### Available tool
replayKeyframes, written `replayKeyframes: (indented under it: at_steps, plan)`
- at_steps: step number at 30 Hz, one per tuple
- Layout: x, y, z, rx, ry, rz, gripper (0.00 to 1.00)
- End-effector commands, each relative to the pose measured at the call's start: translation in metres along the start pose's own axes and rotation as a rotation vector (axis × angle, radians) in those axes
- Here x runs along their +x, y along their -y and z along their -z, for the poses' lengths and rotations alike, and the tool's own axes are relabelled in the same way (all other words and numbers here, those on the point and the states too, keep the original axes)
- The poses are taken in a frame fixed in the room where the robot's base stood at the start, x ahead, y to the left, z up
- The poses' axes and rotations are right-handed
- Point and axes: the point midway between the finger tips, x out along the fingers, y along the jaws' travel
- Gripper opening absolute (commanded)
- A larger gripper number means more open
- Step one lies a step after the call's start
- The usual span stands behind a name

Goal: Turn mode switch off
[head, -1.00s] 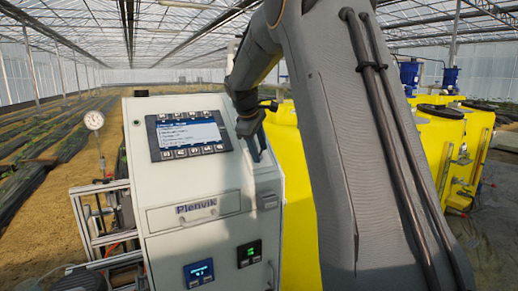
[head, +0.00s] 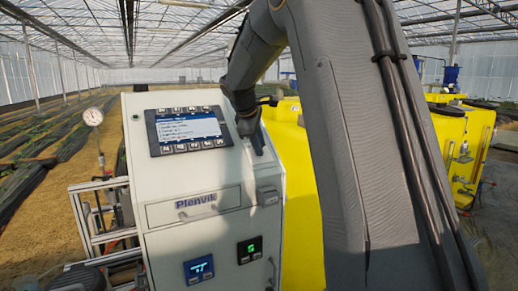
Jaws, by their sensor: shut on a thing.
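The grey control cabinet (head: 215,220) stands left of centre in the head view, with a sloped top panel. My gripper (head: 258,146) is at the right edge of that panel, right of the screen (head: 188,130). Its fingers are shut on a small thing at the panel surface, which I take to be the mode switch. The switch itself is hidden by the fingers, so its setting cannot be read.
A lit blue display (head: 199,269) and a green-lit display (head: 250,250) sit low on the cabinet front. Yellow tanks (head: 290,165) stand close behind and right. A pressure gauge (head: 93,117) and a metal frame (head: 90,215) are at the left.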

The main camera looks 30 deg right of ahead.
Motion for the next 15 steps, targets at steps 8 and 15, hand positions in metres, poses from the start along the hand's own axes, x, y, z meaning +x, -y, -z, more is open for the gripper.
replayKeyframes:
  at_steps: [8,15]
  plan:
    - [0.0028,0.0055,0.0012,-0.219,-0.002,-0.142,0.01]
    - [0.0037,0.0084,0.0002,-0.411,-0.002,-0.265,0.01]
